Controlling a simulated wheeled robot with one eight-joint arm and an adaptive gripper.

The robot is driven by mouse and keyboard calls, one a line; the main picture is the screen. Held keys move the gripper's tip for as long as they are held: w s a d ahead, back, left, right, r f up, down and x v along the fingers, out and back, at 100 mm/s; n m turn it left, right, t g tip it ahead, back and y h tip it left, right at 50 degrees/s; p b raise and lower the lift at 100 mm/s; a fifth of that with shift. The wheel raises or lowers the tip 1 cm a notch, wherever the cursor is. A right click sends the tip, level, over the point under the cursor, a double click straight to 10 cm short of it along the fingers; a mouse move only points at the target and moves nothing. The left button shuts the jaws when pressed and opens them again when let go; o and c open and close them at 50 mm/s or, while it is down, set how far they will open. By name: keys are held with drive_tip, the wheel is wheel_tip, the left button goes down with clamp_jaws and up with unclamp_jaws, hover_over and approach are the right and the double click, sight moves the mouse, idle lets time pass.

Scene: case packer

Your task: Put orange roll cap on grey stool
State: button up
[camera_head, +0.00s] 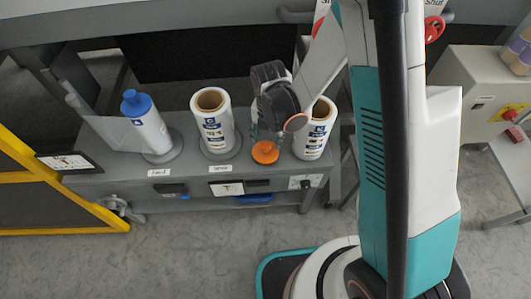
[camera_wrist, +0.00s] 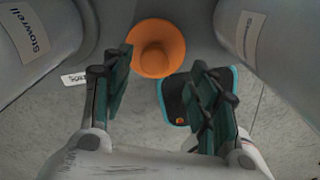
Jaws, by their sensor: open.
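The orange roll cap (camera_head: 265,152) is at the front of the grey bench, between two large white film rolls, and shows as a round disc with a raised centre in the wrist view (camera_wrist: 158,46). My gripper (camera_head: 266,130) is just above and behind the cap in the head view. In the wrist view my gripper (camera_wrist: 163,68) has its two dark green fingers spread wide, with the cap beyond and between their tips; nothing is held. Whether a finger touches the cap cannot be told. I cannot make out a grey stool for certain in either view.
A white film roll (camera_head: 212,125) stands left of the cap and another (camera_head: 315,130) stands close on its right. A blue-capped bottle (camera_head: 146,122) is farther left on the grey bench (camera_head: 110,182). A yellow frame (camera_head: 20,150) stands at far left.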

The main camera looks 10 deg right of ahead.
sight(265, 144)
drive_tip(key=shift+w+a+f+b, duration=0.1)
drive_tip(key=shift+a+f+b, duration=0.1)
drive_tip(key=shift+f+b, duration=0.9)
drive_tip(key=shift+a+f+b, duration=0.15)
drive_tip(key=shift+f+b, duration=0.25)
drive_tip(key=shift+f, duration=1.25)
drive_tip(key=shift+r, duration=0.1)
clamp_jaws()
